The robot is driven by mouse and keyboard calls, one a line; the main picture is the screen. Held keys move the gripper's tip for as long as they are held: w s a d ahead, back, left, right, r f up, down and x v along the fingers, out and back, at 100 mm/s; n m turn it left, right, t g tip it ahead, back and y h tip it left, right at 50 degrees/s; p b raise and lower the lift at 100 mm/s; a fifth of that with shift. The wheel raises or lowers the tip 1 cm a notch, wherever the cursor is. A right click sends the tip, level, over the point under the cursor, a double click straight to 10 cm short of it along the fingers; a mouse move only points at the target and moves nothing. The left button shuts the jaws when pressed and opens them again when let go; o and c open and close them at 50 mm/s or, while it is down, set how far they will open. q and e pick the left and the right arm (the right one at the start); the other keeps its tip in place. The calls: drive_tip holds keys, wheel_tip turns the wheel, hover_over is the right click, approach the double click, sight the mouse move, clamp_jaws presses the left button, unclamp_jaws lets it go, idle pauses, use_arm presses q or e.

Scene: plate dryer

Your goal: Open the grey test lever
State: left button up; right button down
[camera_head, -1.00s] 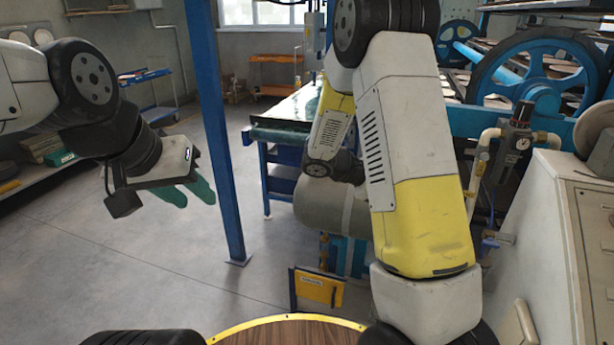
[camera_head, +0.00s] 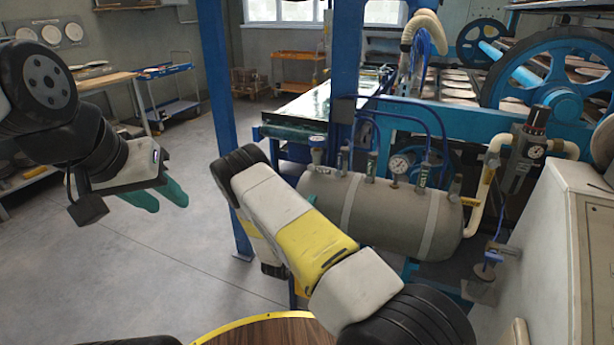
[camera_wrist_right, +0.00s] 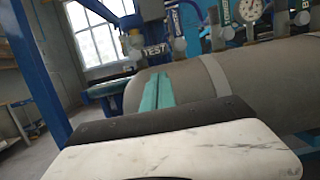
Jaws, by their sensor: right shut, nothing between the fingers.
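The grey test lever (camera_wrist_right: 153,48), marked TEST, stands upright on top of the grey tank in the right wrist view, up and slightly left of centre. In the head view its labelled fitting (camera_head: 343,160) stands on the tank's top, left of the gauge. My right gripper (camera_wrist_right: 152,86) shows green fingers, shut and empty, in front of the tank and below the lever in the picture. Its fingers are hidden in the head view. My left gripper (camera_head: 166,196) hangs at the left with its green fingers apart and empty, away from the tank.
The grey tank (camera_head: 395,215) carries several fittings and a pressure gauge (camera_head: 399,164). A blue post (camera_head: 217,110) stands left of it. A white cabinet (camera_head: 560,240) is at the right. The floor at the left is clear.

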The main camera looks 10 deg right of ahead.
sight(321, 190)
drive_tip(key=shift+a+f, duration=0.1)
drive_tip(key=x, duration=1)
idle(0.6)
